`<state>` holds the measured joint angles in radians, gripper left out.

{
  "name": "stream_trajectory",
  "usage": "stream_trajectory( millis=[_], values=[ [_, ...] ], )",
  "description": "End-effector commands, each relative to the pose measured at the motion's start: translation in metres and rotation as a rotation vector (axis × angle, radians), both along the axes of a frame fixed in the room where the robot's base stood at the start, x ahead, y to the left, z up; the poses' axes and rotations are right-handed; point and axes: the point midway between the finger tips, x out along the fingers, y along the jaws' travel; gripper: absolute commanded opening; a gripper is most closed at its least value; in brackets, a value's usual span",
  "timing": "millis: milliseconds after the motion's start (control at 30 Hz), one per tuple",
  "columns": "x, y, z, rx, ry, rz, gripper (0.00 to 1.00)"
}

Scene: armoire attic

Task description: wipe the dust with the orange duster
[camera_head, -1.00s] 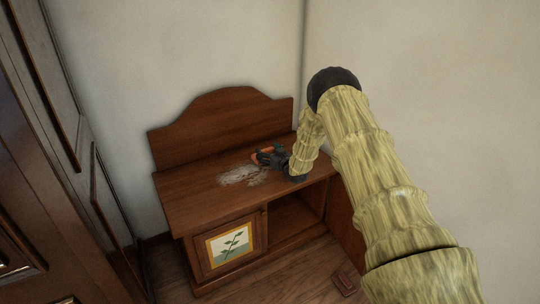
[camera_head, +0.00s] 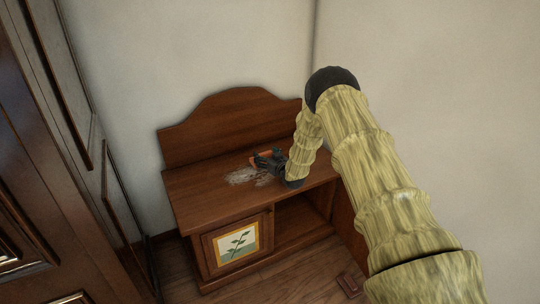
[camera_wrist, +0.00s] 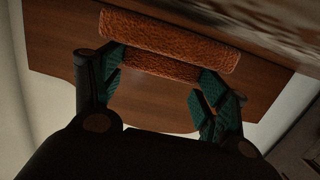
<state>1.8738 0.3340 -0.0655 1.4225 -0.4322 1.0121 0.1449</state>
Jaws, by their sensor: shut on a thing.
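My gripper (camera_head: 276,162) is over the wooden cabinet's top, shut on the orange duster (camera_head: 262,158). In the wrist view the duster (camera_wrist: 168,42) lies crosswise between the green-padded fingers of my gripper (camera_wrist: 160,85). It is rough and orange, with a bar across the fingers and a second part behind it. A pale grey patch of dust (camera_head: 243,175) lies on the cabinet top (camera_head: 195,186), just left of and in front of the duster. Dust also shows at the upper right of the wrist view (camera_wrist: 270,25). Whether the duster touches the surface cannot be told.
The cabinet has a raised back panel (camera_head: 225,130), a door with a plant picture (camera_head: 237,243) and an open compartment (camera_head: 297,222). A dark wooden armoire (camera_head: 65,190) stands at the left. Walls close in behind and at the right.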

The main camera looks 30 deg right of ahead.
Motion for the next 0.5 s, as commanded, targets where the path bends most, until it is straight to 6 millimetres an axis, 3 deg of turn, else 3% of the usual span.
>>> stream_trajectory(
  millis=[500],
  values=[
    [-0.002, 0.026, -0.005, 0.004, 0.006, 0.002, 0.51]
  ],
)
